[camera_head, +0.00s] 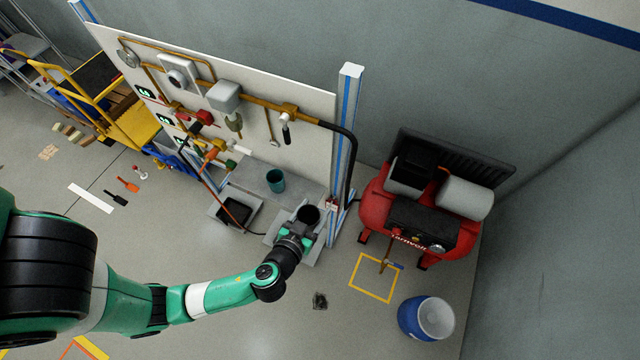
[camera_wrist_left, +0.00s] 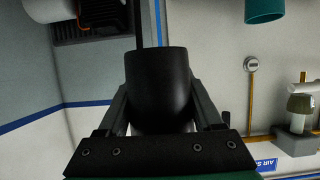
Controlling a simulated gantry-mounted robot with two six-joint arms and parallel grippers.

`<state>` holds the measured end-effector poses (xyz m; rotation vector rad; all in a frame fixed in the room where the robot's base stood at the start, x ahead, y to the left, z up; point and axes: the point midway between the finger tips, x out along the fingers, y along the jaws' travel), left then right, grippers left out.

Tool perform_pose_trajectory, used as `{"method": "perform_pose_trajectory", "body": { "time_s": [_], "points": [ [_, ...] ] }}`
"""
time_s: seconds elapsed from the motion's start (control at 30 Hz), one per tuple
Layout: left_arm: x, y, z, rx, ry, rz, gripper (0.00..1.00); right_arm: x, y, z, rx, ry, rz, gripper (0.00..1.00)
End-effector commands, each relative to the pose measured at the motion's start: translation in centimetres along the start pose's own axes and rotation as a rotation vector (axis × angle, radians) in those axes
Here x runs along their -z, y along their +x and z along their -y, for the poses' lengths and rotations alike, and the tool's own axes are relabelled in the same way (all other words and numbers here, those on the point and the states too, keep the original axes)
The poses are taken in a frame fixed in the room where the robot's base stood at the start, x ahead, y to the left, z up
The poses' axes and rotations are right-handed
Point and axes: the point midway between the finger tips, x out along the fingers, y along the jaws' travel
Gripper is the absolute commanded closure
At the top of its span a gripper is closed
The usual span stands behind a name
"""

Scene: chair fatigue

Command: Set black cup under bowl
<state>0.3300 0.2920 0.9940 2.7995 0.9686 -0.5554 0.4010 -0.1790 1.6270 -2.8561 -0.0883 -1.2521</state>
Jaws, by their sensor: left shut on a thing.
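My left gripper (camera_head: 300,228) is shut on a black cup (camera_head: 308,213) in front of the panel's right end. In the left wrist view the cup (camera_wrist_left: 158,82) sits between the two fingers of the gripper (camera_wrist_left: 160,98), which press on its sides. In the head view the cup's open mouth faces up toward the camera, over the right part of the grey ledge. A small grey-green bowl-shaped part (camera_head: 234,122) hangs below a grey box on the panel, up and left of the cup. I cannot tell for sure that it is the bowl. My right gripper is not in view.
A teal cup (camera_head: 275,181) stands on the grey ledge (camera_head: 247,176), left of the black cup. A dark tray (camera_head: 234,212) is in front of the ledge. A blue-striped post (camera_head: 346,130) and a red compressor (camera_head: 420,215) stand to the right. A blue bucket (camera_head: 410,318) stands on the floor.

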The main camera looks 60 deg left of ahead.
Motion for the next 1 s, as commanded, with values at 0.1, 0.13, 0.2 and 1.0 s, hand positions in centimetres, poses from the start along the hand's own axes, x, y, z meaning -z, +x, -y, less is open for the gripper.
{"method": "perform_pose_trajectory", "body": {
  "time_s": [0.1, 0.13, 0.2, 1.0],
  "points": [
    [-0.1, 0.0, 0.0, 0.0, 0.0, 0.0, 0.85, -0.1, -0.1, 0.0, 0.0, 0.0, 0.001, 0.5],
    [-0.1, 0.0, 0.0, 0.0, 0.0, 0.0, 0.85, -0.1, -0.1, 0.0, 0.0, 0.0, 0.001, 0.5],
    [-0.1, 0.0, 0.0, 0.0, 0.0, 0.0, 0.85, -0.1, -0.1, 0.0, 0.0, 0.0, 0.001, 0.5],
    [1.9, 2.4, -7.8, -0.276, 0.109, -0.002, 0.85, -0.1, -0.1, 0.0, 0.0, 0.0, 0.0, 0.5]
  ]
}}
